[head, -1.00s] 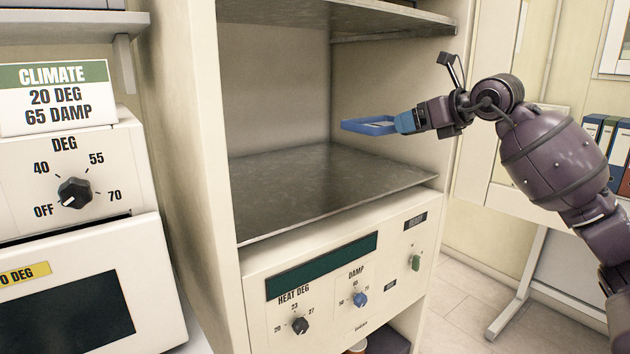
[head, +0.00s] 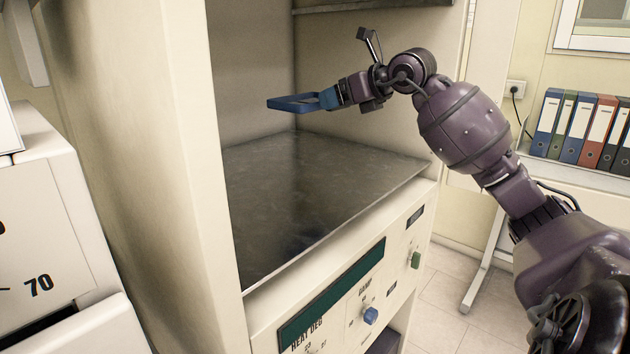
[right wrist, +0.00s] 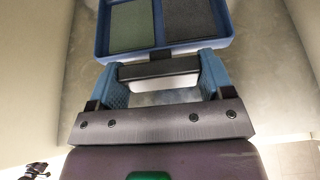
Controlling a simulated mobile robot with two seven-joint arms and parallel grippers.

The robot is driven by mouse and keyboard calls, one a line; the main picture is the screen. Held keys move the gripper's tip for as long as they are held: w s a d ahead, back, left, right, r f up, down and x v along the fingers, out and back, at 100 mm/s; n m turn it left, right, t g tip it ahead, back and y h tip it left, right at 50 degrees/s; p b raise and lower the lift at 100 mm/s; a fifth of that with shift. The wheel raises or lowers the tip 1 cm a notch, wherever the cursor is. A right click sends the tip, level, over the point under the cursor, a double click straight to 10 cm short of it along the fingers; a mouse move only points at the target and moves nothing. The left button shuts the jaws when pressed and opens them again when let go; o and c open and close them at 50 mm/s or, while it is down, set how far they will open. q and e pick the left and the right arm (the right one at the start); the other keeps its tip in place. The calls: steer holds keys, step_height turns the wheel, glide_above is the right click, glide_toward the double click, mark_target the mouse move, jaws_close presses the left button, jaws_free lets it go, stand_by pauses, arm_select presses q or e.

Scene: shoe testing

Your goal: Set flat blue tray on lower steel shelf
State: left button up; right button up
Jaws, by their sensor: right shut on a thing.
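The flat blue tray (head: 292,103) is held up inside the open cabinet, above the lower steel shelf (head: 310,185) and apart from it. My right gripper (head: 331,97) is shut on the near end of the tray. In the right wrist view the tray (right wrist: 165,45) shows a blue rim with a green pad and a dark grey pad in separate compartments. The right gripper's blue fingers (right wrist: 165,78) are at its near edge. The shelf's bare top is clear. My left gripper is not in view.
The cabinet's left wall (head: 150,130) and an upper shelf (head: 375,4) bound the opening. A control panel with knobs (head: 370,315) lies below the shelf's front edge. Binders (head: 580,130) stand at the right. A white unit (head: 45,230) is at the left.

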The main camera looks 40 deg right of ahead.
glide_above(339, 194)
step_height(339, 194, down, 8)
step_height(339, 194, down, 7)
steer(key=shift+w+r+b, duration=0.15)
steer(key=shift+b, duration=0.45)
steer(key=shift+d+f, duration=0.1)
steer(key=shift+f, duration=2.2)
steer(key=o, duration=1)
arm_select(q)
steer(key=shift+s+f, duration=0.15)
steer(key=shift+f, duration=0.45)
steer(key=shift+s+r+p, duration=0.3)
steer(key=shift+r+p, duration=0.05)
steer(key=shift+p, duration=0.25)
arm_select(e)
steer(key=a+v, duration=0.1)
steer(key=v, duration=1.1)
steer(key=shift+d, duration=0.45)
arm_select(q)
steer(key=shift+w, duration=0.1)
arm_select(e)
steer(key=shift+r, duration=0.1)
